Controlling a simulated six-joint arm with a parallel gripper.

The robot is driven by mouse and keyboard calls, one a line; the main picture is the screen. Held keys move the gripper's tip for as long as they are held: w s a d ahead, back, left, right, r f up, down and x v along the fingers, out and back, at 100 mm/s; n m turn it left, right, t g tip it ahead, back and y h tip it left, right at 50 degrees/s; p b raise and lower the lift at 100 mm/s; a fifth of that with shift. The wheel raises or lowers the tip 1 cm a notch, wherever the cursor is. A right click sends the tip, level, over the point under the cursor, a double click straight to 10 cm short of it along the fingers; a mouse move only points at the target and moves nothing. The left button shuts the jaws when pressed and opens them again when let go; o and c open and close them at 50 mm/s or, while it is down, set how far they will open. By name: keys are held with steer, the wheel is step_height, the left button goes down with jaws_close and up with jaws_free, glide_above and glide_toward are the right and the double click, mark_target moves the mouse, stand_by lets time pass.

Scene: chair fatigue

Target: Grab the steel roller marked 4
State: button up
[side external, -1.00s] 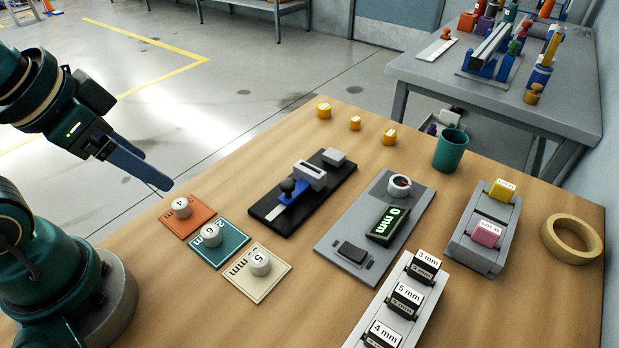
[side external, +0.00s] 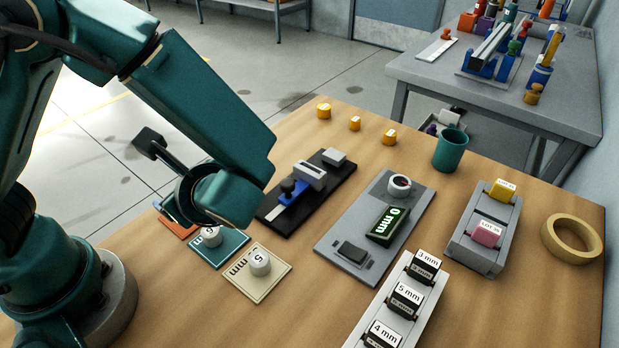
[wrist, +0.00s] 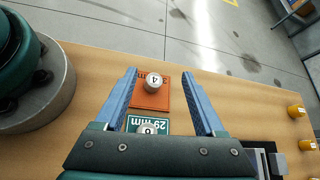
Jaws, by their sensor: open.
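The steel roller marked 4 (wrist: 153,82) stands on an orange card (wrist: 150,100) in the wrist view. My gripper (wrist: 157,73) is open and empty, its two blue fingers spread left and right of the roller in the picture. How high the fingertips are above it I cannot tell. In the side view my arm hides this roller and most of my gripper; a strip of the orange card (side external: 174,226) shows.
Roller 6 (side external: 211,236) on a teal card (side external: 233,245) and roller 5 (side external: 260,261) on a cream card (side external: 262,284) stand close by. A black fixture (side external: 328,187) and a grey gauge plate (side external: 335,237) lie to the right.

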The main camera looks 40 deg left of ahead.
steer(key=f+m, duration=0.1)
steer(key=d+f+m+t+y, duration=0.1)
steer(key=f+m, duration=0.1)
steer(key=shift+s+d+f+m+t+y, duration=0.3)
steer(key=shift+f+m+t, duration=0.05)
steer(key=shift+m+t, duration=0.05)
steer(key=shift+s+f+m+t, duration=0.3)
steer(key=shift+m, duration=0.1)
steer(key=shift+x, duration=2.4)
jaws_close()
